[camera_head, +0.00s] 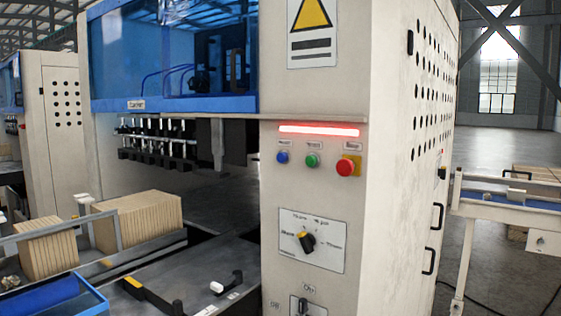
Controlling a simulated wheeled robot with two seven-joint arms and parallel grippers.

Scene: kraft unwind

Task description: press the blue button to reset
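The blue button (282,157) is a small round button on the front panel of a tall off-white machine cabinet (385,200). It is the leftmost of three buttons in a row. A green button (312,160) is to its right, then a larger red button (345,167) on a yellow base. Each has a small label above it, too small to read. A red light bar (318,130) glows above the row. Neither of my grippers is in view. Nothing covers the blue button.
A rotary switch (306,241) sits on a white plate below the buttons. Stacks of brown sheets (140,220), a blue tray (62,297) and a dark surface with handles are at lower left. A conveyor (505,203) stands at right. The floor behind it looks clear.

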